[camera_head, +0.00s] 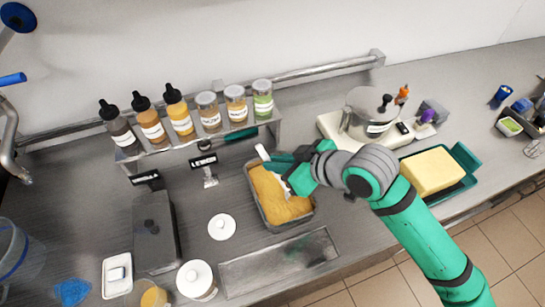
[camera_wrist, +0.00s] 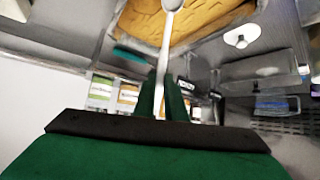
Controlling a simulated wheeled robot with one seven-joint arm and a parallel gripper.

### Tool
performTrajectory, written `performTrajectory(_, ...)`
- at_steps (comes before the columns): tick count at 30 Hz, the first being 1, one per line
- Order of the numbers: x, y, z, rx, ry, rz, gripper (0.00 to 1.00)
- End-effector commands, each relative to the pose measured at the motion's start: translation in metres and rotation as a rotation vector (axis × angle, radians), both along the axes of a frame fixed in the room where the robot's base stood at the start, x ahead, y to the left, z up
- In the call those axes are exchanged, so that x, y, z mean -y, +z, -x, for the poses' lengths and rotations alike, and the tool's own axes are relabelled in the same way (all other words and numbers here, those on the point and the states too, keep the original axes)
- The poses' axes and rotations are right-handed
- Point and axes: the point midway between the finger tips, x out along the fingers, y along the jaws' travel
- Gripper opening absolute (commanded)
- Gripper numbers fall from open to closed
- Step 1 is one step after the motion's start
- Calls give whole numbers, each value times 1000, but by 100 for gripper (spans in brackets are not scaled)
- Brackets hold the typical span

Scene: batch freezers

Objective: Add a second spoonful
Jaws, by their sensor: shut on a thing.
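My gripper (camera_head: 290,170) is shut on a pale spoon in the head view. In the wrist view, my green fingers (camera_wrist: 165,100) close on the handle of the spoon (camera_wrist: 168,40). The spoon's bowl reaches the picture's top edge, in front of an orange-yellow mass. That mass fills a grey rectangular pan (camera_head: 312,208) below my gripper. The mass has an uneven surface; it also shows in the wrist view (camera_wrist: 205,18). I cannot tell whether the spoon touches it or carries any of it. My gripper hides part of the pan's right side.
A rack (camera_head: 200,146) of bottles and jars stands behind the pan, with a small "LEMON" sign (camera_head: 205,162). A white lid (camera_head: 221,227) and a white tub (camera_head: 197,280) are left and in front. A lidded metal pot (camera_head: 365,108) and a yellow block (camera_head: 432,171) stand right.

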Motion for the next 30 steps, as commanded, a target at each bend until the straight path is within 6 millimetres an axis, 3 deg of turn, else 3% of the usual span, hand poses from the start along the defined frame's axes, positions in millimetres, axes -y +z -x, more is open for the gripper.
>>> performTrajectory(26, 42, 0, 31, -1, -3, -1, 0)
performTrajectory(30, 34, -5, 26, -42, 6, 59, 0)
